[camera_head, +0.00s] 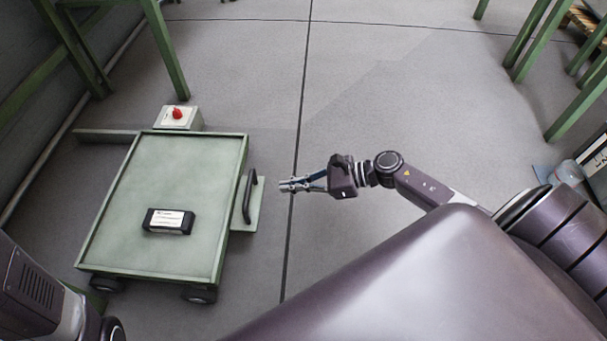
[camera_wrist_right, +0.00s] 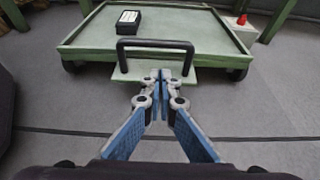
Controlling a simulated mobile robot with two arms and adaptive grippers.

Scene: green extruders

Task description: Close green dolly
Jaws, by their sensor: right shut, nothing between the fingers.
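The green dolly (camera_head: 170,168) stands at the left in the head view, a low flat cart with a raised rim and dark wheels. Its black handle (camera_head: 250,196) sits on a green plate on its right side. In the right wrist view the dolly (camera_wrist_right: 185,50) is ahead and the handle (camera_wrist_right: 155,43) faces me. My right gripper (camera_head: 284,186) is shut and empty, a short gap to the right of the handle. It also shows in the right wrist view (camera_wrist_right: 163,76), with its fingertips together. My left gripper is not in view; part of my left arm shows at the lower left.
A dark box with a white label (camera_head: 168,221) lies on the dolly. A box with a red button (camera_head: 177,116) stands at its far edge. Green frame legs (camera_head: 166,50) rise behind it, others at the upper right. Grey floor (camera_head: 330,110) is clear around my right gripper.

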